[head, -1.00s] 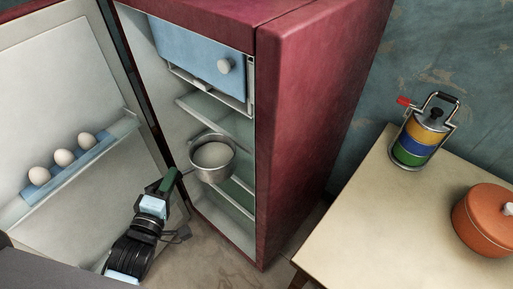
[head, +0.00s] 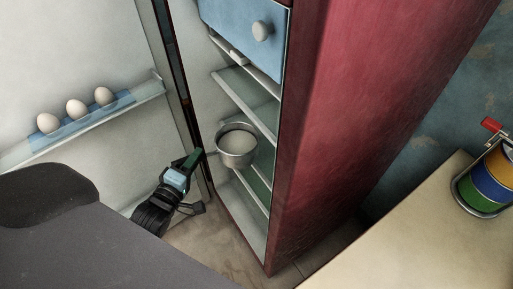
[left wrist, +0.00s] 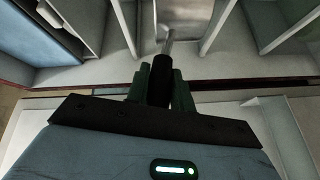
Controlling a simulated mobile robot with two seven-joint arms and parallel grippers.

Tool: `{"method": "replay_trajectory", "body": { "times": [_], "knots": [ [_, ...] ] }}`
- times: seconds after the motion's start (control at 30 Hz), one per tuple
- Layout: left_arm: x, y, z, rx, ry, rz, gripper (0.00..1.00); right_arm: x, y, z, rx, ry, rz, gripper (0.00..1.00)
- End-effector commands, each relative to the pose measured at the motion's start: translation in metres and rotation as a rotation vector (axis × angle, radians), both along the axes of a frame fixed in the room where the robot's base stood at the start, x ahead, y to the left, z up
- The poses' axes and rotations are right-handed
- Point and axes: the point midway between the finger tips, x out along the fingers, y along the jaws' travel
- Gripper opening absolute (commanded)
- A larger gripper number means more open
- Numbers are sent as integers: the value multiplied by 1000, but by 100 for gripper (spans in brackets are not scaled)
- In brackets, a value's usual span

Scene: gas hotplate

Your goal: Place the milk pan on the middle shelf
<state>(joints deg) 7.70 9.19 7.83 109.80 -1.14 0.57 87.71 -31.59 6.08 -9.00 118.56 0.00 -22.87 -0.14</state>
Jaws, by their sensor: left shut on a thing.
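The milk pan (head: 237,155) is a small round metal pan with pale contents, roughly level at the open fridge's front. My left gripper (head: 190,161) is shut on its handle, left of the pan. In the left wrist view, the gripper (left wrist: 161,84) clasps the dark handle (left wrist: 161,72), with its metal shank extending toward the fridge. An upper shelf (head: 248,92) is above the pan. The middle shelf (head: 252,190) shows partly behind and below it; the pan hides some of it. I cannot tell whether pan and shelf touch. My right gripper is not in view.
The open fridge door with several eggs (head: 77,109) in its rack stands left. The red fridge side wall (head: 330,120) bounds the right. A blue drawer (head: 240,35) is above the shelves. A table (head: 400,250) with a colourful stacked container (head: 488,180) stands right.

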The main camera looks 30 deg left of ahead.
Motion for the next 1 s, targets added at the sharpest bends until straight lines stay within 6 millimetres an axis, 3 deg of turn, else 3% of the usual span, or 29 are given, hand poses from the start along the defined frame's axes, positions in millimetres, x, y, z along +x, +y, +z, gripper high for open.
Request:
{"method": "replay_trajectory", "body": {
  "times": [0.1,0.7,0.8,1.0],
  "knots": [
    [25,-14,4,-3,-12,0,0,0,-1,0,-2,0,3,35],
    [128,-75,3,-4,-9,-1,0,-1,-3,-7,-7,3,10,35],
    [141,-83,4,-3,-8,-2,0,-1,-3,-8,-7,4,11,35],
    [138,-81,-24,-2,-3,0,0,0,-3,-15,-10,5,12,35]
  ]
}}
